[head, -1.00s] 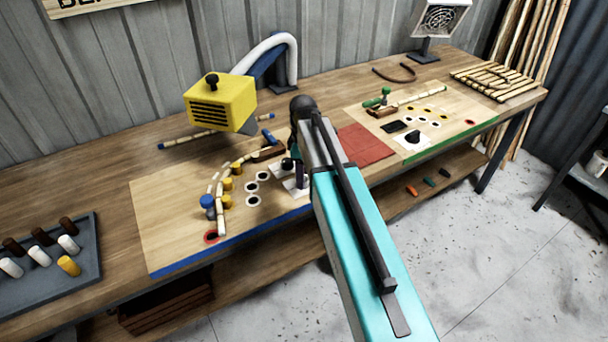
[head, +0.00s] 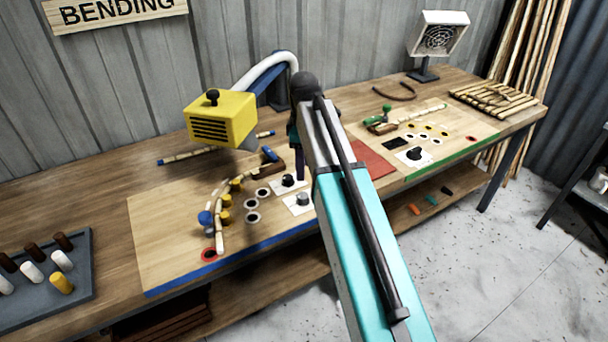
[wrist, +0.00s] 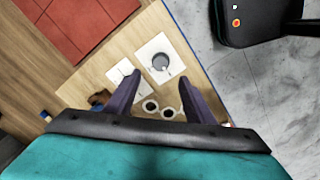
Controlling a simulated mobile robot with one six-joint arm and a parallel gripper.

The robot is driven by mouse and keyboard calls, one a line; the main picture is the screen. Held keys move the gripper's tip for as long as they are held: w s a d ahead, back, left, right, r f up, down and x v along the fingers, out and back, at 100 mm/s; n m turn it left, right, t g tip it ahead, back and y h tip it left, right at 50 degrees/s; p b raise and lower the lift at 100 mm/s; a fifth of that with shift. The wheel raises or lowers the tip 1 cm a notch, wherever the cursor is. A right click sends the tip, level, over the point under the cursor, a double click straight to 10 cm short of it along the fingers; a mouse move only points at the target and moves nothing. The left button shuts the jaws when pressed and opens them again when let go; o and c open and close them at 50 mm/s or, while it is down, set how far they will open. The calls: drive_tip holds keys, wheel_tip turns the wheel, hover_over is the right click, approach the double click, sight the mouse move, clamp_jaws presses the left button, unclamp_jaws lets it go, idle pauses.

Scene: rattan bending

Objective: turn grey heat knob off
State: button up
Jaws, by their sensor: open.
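The grey heat knob (head: 303,198) sits on a white square plate at the front edge of the blue-edged board. In the wrist view the grey knob (wrist: 160,61) shows clearly, with a small mark at its rim. A black knob (head: 288,180) on a second white plate (wrist: 118,75) is just behind it; in the wrist view a finger hides part of that plate. My gripper (wrist: 160,80) is open and empty, its dark fingers spread apart, with the grey knob beyond the gap between the tips. In the head view a dark finger (head: 300,165) hangs behind the knobs.
A yellow heater box (head: 220,118) stands at the back left. A curved rattan piece (head: 219,230) lies among pegs left of the knobs. A red mat (head: 372,160) and another board with a black knob (head: 414,153) are to the right. A tray with pegs (head: 75,300) is front left.

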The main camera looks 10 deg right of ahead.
drive_tip(key=shift+r, duration=1.3)
drive_tip(key=shift+s+d, duration=0.1)
